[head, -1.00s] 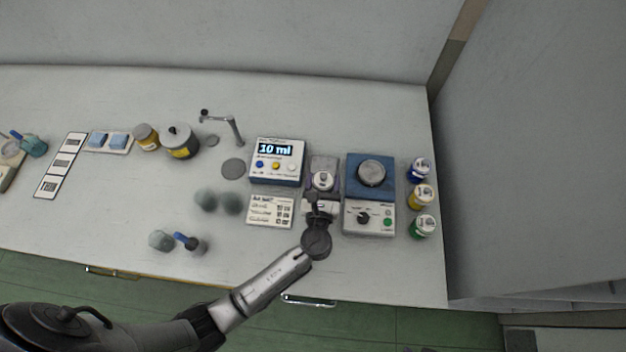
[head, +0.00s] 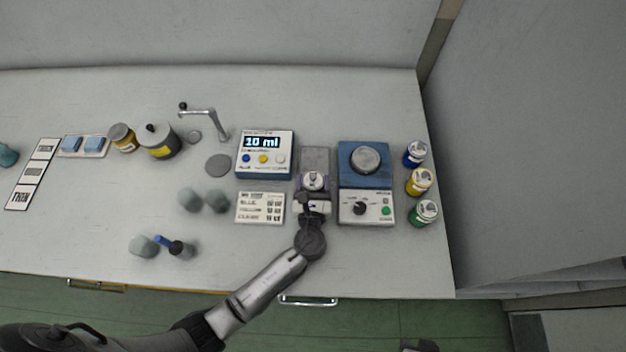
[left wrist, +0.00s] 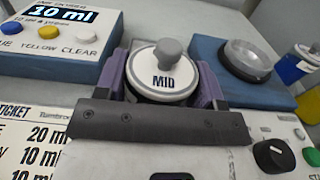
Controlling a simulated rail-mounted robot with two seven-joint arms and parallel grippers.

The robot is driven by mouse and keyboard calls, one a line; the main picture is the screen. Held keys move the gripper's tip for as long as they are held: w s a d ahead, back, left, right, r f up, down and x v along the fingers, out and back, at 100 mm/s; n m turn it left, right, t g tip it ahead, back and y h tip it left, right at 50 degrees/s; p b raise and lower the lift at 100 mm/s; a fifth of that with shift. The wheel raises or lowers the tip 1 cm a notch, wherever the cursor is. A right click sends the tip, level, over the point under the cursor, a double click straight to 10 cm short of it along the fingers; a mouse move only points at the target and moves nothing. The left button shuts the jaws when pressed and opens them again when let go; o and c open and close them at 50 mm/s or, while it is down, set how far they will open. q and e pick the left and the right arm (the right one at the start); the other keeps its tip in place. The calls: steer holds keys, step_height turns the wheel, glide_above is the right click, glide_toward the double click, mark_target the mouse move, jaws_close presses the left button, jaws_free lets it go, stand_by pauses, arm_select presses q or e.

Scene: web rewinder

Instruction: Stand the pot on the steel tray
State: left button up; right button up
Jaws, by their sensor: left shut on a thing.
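The grey steel tray (head: 315,159) lies between the dispenser with the display and the blue machine. The pot is at the tray's front part in the head view. I cannot tell whether its base touches the tray; the gripper hides it.
The 10 ml dispenser (head: 265,154) stands close on the left, with a ticket card (head: 260,208) before it. The blue machine with a dial (head: 365,182) stands close on the right. Blue, yellow and green jars (head: 420,182) line the right edge. The table front left of centre has free room.

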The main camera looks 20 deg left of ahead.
stand_by(0.4)
arm_select(q)
steer(key=shift+f, duration=0.3)
steer(key=o, duration=1.2)
steer(key=shift+c, duration=0.2)
steer(key=shift+o, duration=0.8)
steer(key=shift+r, duration=0.1)
